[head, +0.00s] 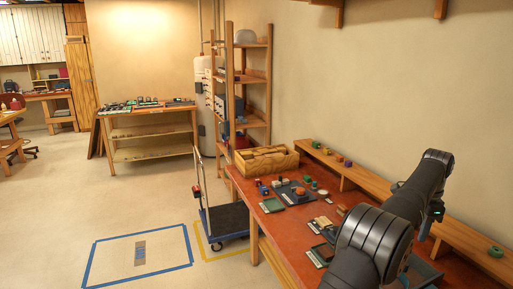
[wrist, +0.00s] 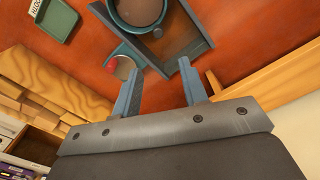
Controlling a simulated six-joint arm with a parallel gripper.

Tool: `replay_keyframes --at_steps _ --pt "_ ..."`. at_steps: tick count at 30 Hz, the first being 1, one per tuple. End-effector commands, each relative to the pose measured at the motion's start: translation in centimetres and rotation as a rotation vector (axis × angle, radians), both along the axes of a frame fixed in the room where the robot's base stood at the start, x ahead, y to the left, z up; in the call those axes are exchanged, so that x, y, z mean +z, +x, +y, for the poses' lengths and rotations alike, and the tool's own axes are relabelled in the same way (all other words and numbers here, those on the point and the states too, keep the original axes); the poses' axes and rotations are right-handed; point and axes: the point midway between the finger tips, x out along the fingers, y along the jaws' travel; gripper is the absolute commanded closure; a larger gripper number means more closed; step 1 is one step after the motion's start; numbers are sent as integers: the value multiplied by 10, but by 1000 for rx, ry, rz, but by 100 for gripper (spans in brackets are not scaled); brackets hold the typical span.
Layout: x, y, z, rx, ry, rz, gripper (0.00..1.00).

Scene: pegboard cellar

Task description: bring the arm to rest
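In the head view my dark arm crosses the right side over the workbench (head: 252,190); the gripper itself is hidden there.
A wooden box (head: 265,163) stands at the bench's far end, also in the wrist view (wrist: 50,85). A raised wooden ledge (head: 370,180) runs along the wall. Small trays and colored pieces lie on the bench.

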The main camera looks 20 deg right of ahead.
Motion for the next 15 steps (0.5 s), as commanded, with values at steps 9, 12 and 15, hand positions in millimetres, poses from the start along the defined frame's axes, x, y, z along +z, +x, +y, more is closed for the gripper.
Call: replay_keyframes --at_steps 9,12,15 --pt "-65 0 1 0 5 2 60" --pt "-86 -1 1 0 7 2 60" --pt "-106 -1 2 0 7 2 60"
